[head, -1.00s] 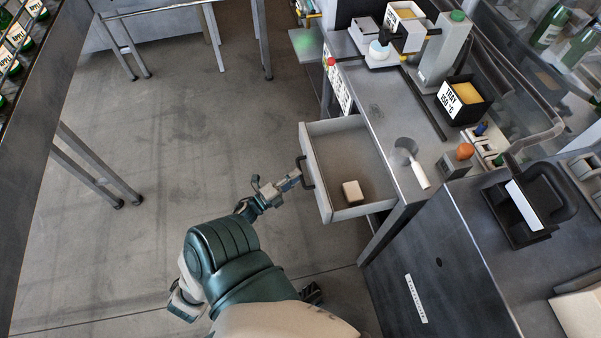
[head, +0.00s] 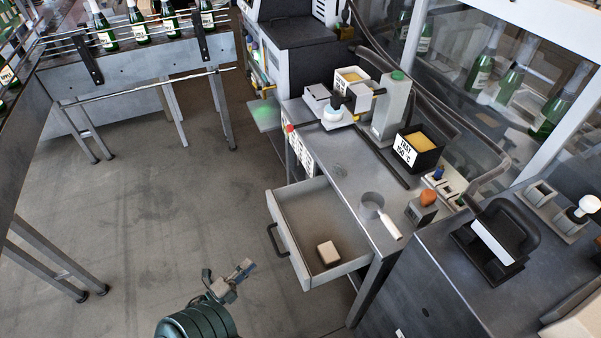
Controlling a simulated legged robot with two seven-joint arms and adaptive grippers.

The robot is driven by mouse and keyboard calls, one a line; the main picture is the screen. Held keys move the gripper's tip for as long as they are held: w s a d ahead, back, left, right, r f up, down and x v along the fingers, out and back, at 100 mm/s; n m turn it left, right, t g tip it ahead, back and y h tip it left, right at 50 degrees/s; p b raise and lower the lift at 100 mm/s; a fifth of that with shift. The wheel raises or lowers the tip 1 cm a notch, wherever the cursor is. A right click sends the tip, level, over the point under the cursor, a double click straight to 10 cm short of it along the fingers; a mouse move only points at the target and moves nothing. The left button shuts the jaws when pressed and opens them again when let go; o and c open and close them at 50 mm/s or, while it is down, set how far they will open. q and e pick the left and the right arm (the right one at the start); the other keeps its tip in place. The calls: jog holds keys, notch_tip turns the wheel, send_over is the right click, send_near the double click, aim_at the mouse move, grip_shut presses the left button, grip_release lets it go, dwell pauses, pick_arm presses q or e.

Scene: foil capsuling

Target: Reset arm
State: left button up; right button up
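My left gripper (head: 246,267) is at the bottom centre of the head view, above the floor. It is clear of the open drawer (head: 284,236) and its dark handle (head: 272,240), to the left of and below them in the picture. Nothing shows in its grip, but its fingers are too small to tell whether they are open or shut. My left arm (head: 198,322) comes in from the bottom edge. My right gripper is not in view.
The drawer stands pulled out from the workbench (head: 345,150), with a small pale block (head: 327,252) inside. A bottle conveyor (head: 130,60) runs behind. Floor at left is clear.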

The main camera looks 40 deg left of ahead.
pick_arm(q)
jog(key=w+d+f+n+g+y+p, duration=0.1)
jog(key=w+d+f+n+g+p, duration=0.2)
jog(key=f+n, duration=0.45)
jog(key=w+d+f+n+g+y, duration=0.2)
jog(key=d+f+n+g, duration=0.25)
jog(key=f, duration=0.55)
jog(key=s+d+f+n+g+h+p, duration=0.1)
jog(key=s+d+f+g, duration=0.4)
jog(key=d, duration=0.3)
jog(key=s+d+f+n+g+h, duration=0.1)
jog(key=s+d+f+g+h, duration=0.1)
jog(key=s+d+f+g, duration=0.3)
jog(key=s+d+g, duration=0.1)
jog(key=d, duration=0.2)
jog(key=shift+s+d+n+h+p, duration=0.3)
jog(key=shift+d+n+p, duration=0.1)
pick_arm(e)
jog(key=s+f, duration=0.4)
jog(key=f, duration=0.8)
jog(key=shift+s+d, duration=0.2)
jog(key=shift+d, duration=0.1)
pick_arm(q)
jog(key=shift+a+f, duration=0.1)
jog(key=shift+f, duration=0.05)
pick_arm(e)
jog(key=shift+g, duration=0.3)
